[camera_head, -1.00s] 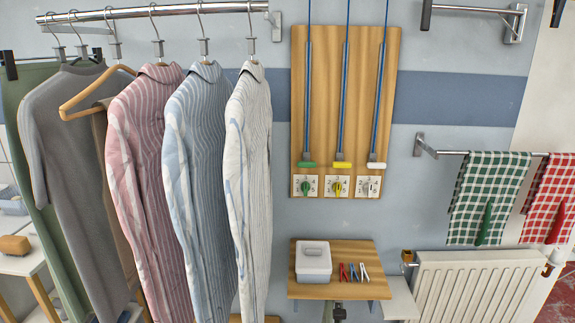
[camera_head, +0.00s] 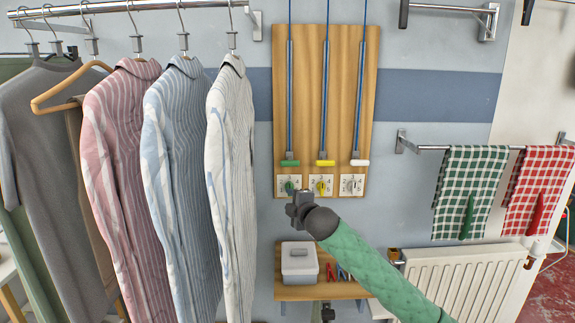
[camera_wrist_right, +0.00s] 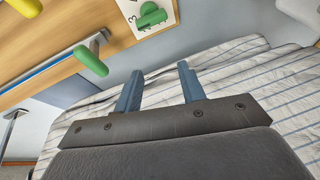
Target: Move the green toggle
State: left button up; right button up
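The green toggle (camera_head: 289,186) is a small green knob on a white numbered plate, low on the left of the wooden board. It also shows at the top of the right wrist view (camera_wrist_right: 152,15). A green pull handle (camera_head: 289,163) hangs just above it on a rod and shows in the wrist view too (camera_wrist_right: 91,60). My right gripper (camera_head: 300,196) is just below and right of the toggle in the head view. In the wrist view its two blue-grey fingers (camera_wrist_right: 160,70) are apart, with nothing between them. My left gripper is not in view.
Yellow (camera_head: 325,163) and white (camera_head: 360,162) handles hang beside the green one, with a yellow knob (camera_head: 320,186) below. Striped shirts (camera_head: 230,170) hang close on the left. A shelf (camera_head: 295,291) with a white box (camera_head: 299,262) is underneath.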

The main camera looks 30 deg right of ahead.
jog(key=n+t, duration=0.2)
send_near(291, 165)
jog(key=w, duration=0.5)
jog(key=shift+w+d+r, duration=0.1)
jog(key=shift+d+r, duration=0.15)
jog(key=shift+d, duration=0.15)
jog(key=shift+w+r, duration=0.1)
jog(key=shift+w, duration=0.2)
jog(key=shift+w+d+p, duration=0.25)
jog(key=shift+w+p, duration=0.3)
jog(key=shift+w, duration=0.6)
jog(key=w, duration=0.2)
jog(key=w+p, duration=0.1)
jog(key=shift+w+d, duration=0.25)
jog(key=shift+w, duration=0.05)
jog(key=shift+w+d, duration=0.1)
jog(key=shift+w, duration=0.4)
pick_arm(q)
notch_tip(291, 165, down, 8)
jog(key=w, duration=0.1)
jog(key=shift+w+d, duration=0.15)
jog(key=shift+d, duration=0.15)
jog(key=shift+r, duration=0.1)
pick_arm(e)
jog(key=shift+c, duration=0.2)
grip_shut()
